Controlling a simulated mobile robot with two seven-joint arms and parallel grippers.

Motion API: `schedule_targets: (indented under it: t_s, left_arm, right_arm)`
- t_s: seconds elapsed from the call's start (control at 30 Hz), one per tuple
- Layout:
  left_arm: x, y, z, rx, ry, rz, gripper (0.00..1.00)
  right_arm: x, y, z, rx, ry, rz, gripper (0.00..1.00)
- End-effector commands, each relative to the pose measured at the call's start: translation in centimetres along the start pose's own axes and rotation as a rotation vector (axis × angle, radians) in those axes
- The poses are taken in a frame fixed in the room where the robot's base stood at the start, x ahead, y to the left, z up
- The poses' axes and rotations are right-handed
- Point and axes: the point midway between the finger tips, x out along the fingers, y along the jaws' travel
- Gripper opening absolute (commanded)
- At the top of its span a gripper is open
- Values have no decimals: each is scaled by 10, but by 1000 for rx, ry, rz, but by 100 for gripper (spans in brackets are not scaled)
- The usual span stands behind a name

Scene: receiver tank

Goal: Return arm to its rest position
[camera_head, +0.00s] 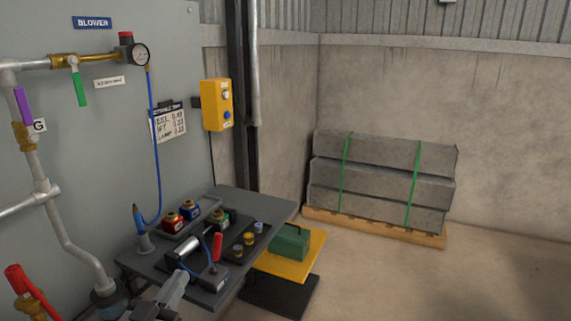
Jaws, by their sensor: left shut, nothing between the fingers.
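My left gripper (180,277) shows at the bottom of the head view, left of centre. It is shut with nothing in it. It is in front of the near edge of the dark work table (265,203), in line with the tools there; whether it touches anything I cannot tell. My right gripper is not in view.
Left are pipes and a red-handled valve (30,286). A green case (290,242) sits right.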

Motion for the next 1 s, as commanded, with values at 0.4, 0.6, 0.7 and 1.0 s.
schedule_targets:
  t_s: [0.4,0.6,0.7,1.0]
  left_arm:
    - [-183,53,169,35,-680,4,0]
    - [-229,65,190,43,-819,14,0]
    - [-232,65,191,44,-827,15,0]
    - [-232,65,191,44,-827,15,0]
  right_arm:
    - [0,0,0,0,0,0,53]
    - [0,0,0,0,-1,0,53]
    - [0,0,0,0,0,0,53]
    - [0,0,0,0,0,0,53]
